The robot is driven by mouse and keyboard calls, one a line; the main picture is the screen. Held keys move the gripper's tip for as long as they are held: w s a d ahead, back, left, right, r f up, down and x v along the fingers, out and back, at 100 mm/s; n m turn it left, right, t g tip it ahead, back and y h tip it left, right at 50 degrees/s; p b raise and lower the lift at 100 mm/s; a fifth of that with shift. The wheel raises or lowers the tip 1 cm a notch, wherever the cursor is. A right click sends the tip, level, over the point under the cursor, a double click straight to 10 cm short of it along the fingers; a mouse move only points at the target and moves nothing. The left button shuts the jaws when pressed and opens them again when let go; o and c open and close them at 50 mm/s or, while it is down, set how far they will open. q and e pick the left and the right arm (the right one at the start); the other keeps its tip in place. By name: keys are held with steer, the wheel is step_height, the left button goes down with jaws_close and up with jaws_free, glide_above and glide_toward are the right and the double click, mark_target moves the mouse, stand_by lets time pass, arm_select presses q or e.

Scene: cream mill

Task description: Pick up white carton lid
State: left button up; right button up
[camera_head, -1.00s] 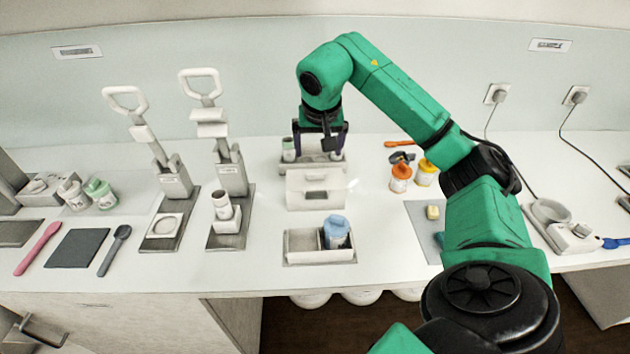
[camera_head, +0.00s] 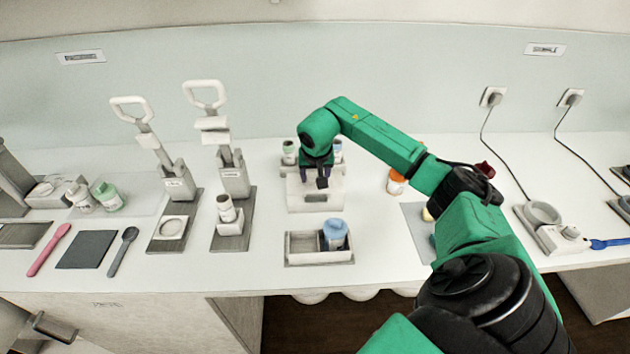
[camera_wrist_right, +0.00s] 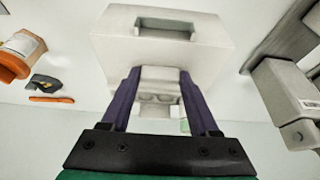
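The white carton (camera_head: 298,201) stands in the middle of the counter, with a slot in its front face. I take its upper part to be the lid; the seam between lid and body is not clear. My right gripper (camera_head: 317,178) is over the carton from above and hides part of its top. In the right wrist view, the purple fingers (camera_wrist_right: 160,74) are spread, one on each side of a narrow pale part at the carton's edge (camera_wrist_right: 215,38). Contact cannot be made out. My left gripper is out of view.
A tray (camera_head: 320,258) with a blue-lidded jar (camera_head: 335,233) stands in front of the carton. Jars stand behind it. Two lever presses (camera_head: 235,178) (camera_head: 178,184) are to the left. An orange jar (camera_head: 396,182) is to the right.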

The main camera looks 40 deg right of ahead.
jaws_close()
